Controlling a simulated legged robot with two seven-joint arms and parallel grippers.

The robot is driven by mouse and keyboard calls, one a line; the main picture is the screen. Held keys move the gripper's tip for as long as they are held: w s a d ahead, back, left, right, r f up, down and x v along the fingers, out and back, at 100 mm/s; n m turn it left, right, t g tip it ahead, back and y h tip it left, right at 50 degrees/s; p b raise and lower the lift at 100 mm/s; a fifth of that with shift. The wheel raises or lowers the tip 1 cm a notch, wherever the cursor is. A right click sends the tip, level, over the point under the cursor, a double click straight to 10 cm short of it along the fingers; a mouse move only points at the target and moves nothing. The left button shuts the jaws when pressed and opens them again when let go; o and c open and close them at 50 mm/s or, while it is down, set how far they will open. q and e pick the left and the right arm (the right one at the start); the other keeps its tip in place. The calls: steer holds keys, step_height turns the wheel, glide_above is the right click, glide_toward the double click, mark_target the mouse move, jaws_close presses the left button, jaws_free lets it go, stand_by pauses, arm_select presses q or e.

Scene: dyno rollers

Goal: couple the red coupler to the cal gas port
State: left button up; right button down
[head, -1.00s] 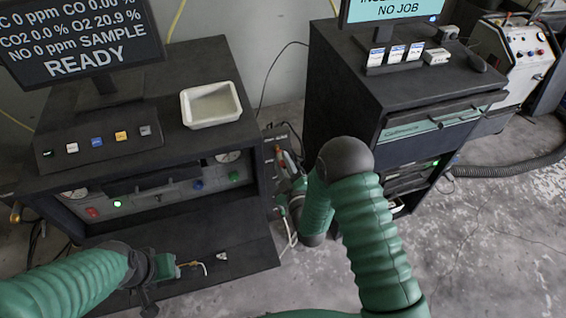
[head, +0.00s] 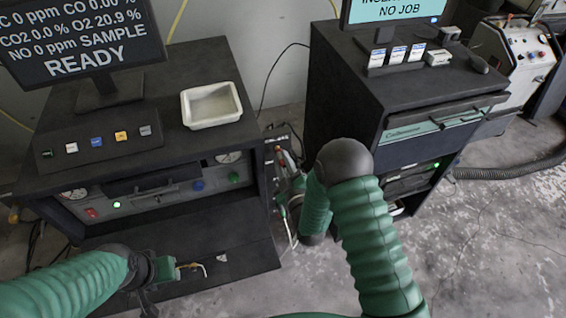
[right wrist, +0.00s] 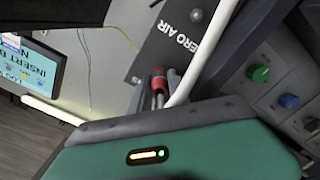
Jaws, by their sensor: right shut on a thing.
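The red coupler (right wrist: 159,82) is between the fingers of my right gripper (right wrist: 160,97) in the right wrist view, gripped and pointing toward a dark panel. That panel (right wrist: 172,45) reads ZERO AIR and has a round port (right wrist: 196,15) beside the lettering. I cannot make out a cal gas label or whether the coupler touches anything. In the head view my right gripper (head: 287,178) is small beside the bench's right side, with red at its tip. My left gripper (head: 190,267) is low over the bench's lower shelf; its jaws are too small to read.
A pale hose (right wrist: 208,50) runs close past the right gripper. The bench (head: 165,115) carries a white tray (head: 211,105) and a monitor (head: 82,45). A dark cabinet (head: 345,95) stands right of the narrow gap holding my right gripper. Open floor lies at the right.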

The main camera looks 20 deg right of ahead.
steer(key=shift+w+r, duration=0.15)
steer(key=shift+w, duration=0.2)
steer(key=c, duration=1.1)
jaws_free()
steer(key=shift+c, duration=0.2)
steer(key=shift+s+a, duration=0.1)
